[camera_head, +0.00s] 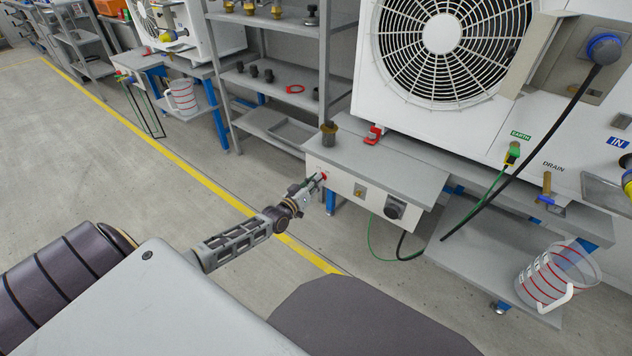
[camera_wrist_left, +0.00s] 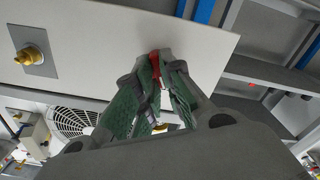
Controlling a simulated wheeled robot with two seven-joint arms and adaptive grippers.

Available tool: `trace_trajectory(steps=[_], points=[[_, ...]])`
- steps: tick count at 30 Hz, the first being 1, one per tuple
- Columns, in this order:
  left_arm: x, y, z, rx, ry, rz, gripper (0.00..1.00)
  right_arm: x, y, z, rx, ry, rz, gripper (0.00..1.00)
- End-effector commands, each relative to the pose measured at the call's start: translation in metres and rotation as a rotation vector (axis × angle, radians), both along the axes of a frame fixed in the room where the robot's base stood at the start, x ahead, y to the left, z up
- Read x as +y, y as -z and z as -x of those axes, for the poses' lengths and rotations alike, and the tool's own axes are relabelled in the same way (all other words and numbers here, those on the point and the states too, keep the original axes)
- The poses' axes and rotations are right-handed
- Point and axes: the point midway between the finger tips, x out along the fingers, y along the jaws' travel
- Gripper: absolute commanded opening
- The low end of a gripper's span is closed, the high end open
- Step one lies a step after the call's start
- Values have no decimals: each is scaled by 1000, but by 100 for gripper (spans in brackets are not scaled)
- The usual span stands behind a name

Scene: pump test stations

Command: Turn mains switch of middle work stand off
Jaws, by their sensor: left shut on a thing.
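The work stand's pale front panel (camera_head: 340,190) is below a grey shelf top, in front of the large fan unit. A small red part (camera_head: 323,176), seemingly the mains switch, sits at the panel's left end. It also shows in the left wrist view (camera_wrist_left: 154,58), between the fingertips. My left gripper (camera_head: 314,183) reaches the panel from the left and is shut on this red part. Its green-padded fingers (camera_wrist_left: 158,85) hide most of it, so I cannot tell its set position. My right gripper is not in view.
A brass fitting (camera_head: 360,191) and a black round fitting (camera_head: 394,210) are further right on the panel. Green and black cables (camera_head: 402,250) hang below. A measuring jug (camera_head: 555,275) stands on the lower shelf. Open floor (camera_head: 110,170) lies to the left.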

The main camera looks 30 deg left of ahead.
Motion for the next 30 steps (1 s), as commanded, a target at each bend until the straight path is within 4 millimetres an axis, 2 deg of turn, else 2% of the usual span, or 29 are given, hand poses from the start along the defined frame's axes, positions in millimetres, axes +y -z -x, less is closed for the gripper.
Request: trace_trajectory(steps=[18,19,23,30], points=[[0,1,0,5,0,51,0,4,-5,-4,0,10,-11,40],[0,1,0,5,0,51,12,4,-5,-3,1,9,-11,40],[0,1,0,5,0,50,29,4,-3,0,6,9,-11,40],[0,0,0,4,0,49,31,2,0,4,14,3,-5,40]])
